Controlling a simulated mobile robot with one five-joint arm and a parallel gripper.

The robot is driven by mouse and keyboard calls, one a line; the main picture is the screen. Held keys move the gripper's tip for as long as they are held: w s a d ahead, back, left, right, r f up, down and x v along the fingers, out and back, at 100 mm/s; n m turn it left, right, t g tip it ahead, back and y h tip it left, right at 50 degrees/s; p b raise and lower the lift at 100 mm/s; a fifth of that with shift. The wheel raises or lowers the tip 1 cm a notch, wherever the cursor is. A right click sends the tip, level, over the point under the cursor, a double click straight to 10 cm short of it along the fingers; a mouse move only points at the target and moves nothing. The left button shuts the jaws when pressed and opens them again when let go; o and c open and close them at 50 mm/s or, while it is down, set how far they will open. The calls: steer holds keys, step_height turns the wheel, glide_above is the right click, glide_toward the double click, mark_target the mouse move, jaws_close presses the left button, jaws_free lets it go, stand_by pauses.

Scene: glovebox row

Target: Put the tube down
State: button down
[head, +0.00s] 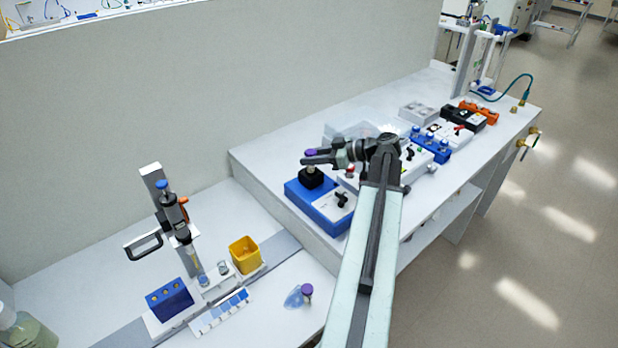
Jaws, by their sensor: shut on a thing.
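My gripper (318,157) reaches left over the higher bench and is shut on a purple-capped tube (310,152). The purple cap shows just above the fingers, and a little of the pale tube body shows below them. The tube looks upright. Right beneath it is a black block (311,178) on the back left part of a blue device (301,197). I cannot tell whether the tube's lower end is inside the block or just above it.
A white panel with a black knob (341,198) covers the device's right side. More blue, black and orange devices (431,147) stand farther back. On the lower bench are a pipette stand (154,185), a yellow bin (244,252), a blue rack (169,299) and another purple-capped item (307,290).

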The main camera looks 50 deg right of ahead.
mark_target(312, 172)
step_height(312, 172, down, 4)
steer(key=b, duration=0.3)
steer(key=shift+b, duration=0.35)
steer(key=shift+r, duration=0.25)
steer(key=shift+f, duration=0.15)
steer(key=c, duration=1.1)
jaws_free()
steer(key=shift+o, duration=0.2)
steer(key=shift+s+d+r+p, duration=0.1)
steer(key=shift+s+r+p, duration=0.15)
steer(key=shift+r+p, duration=0.15)
steer(key=p+v, duration=0.3)
steer(key=v, duration=0.8)
steer(key=shift+s+p, duration=0.25)
steer(key=shift+p, duration=0.1)
